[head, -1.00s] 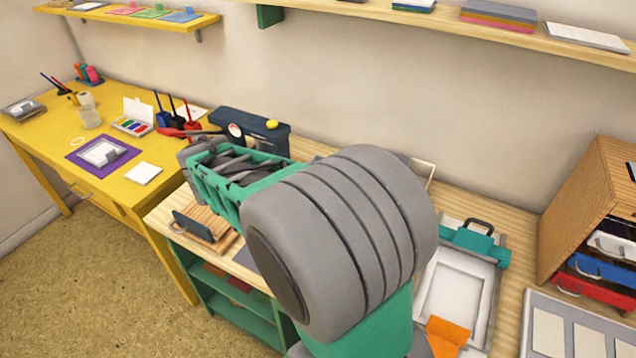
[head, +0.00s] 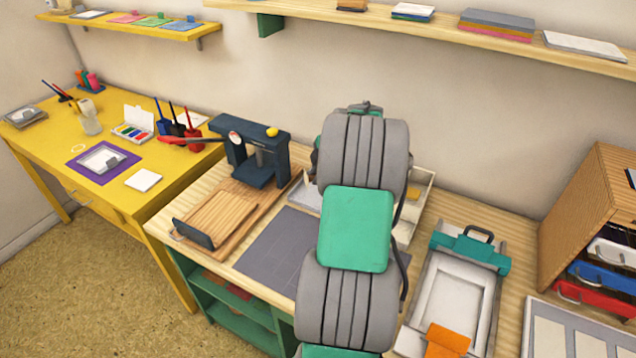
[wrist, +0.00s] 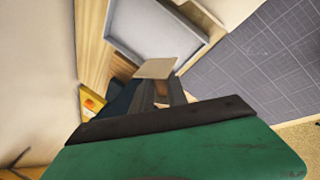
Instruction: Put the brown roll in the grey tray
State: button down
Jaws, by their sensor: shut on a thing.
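The grey tray (head: 425,205) stands at the back of the wooden bench, partly hidden behind my arm. In the wrist view the tray (wrist: 205,48) lies beyond the fingertips, and the part of its grey floor that shows is bare. My gripper (wrist: 162,92) is shut on the brown roll (wrist: 157,68), seen as a small piece with a pale tan face and a brown side. The roll appears in front of the tray's near edge; its height is unclear.
A dark blue press (head: 255,150) with a red lever stands left of the tray. A gridded grey mat (head: 275,245) lies in front. A wooden board (head: 215,218) is at left, and a teal-clamped frame (head: 460,280) and drawer cabinet (head: 590,220) are at right.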

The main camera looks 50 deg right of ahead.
jog(key=f, duration=0.1)
jog(key=w+d+f, duration=0.2)
jog(key=f, duration=0.1)
jog(key=shift+d, duration=0.2)
jog(key=shift+w+d+f+p, duration=0.15)
jog(key=shift+f+p, duration=0.5)
jog(key=shift+f, duration=1.1)
jog(key=shift+f, duration=0.1)
jog(key=c, duration=1.3)
grip_release()
